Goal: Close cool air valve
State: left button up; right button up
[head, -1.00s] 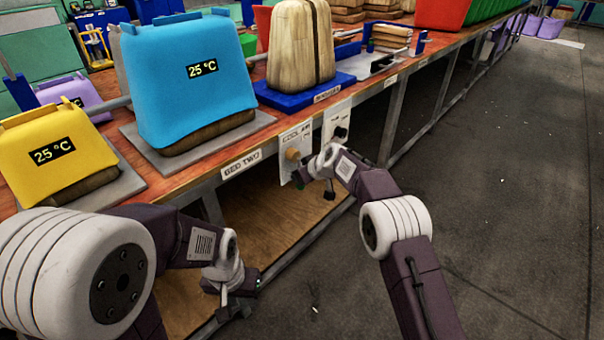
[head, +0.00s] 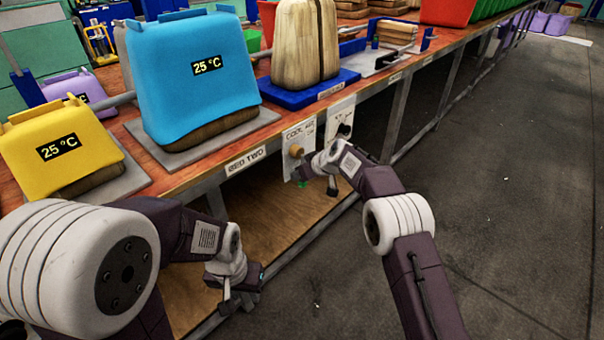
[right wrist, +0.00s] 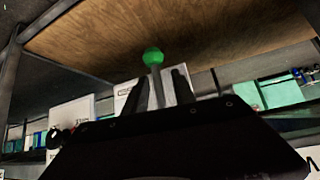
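The cool air valve panel (head: 300,150) is a white plate on the front edge of the bench, with a tan round knob (head: 296,151). A green-tipped lever (head: 302,184) shows at its lower edge. My right gripper (head: 313,174) is at this panel, partly hidden by its own wrist. In the right wrist view, the green ball (right wrist: 153,56) is beyond the fingertips, and its thin rod passes between the two parted fingers (right wrist: 160,88). Whether a finger touches the rod I cannot tell. My left gripper (head: 236,290) hangs low at the left, away from the valve; its opening is unclear.
A second white panel with a black knob (head: 344,130) is just right of the valve. A blue cover (head: 190,80) and a yellow cover (head: 55,150), both reading 25 °C, stand on the bench. A wooden lower shelf (head: 265,220) lies below. The floor at right is clear.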

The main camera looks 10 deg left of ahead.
jog(key=v, duration=0.9)
jog(key=shift+p, duration=0.4)
jog(key=shift+d, duration=0.1)
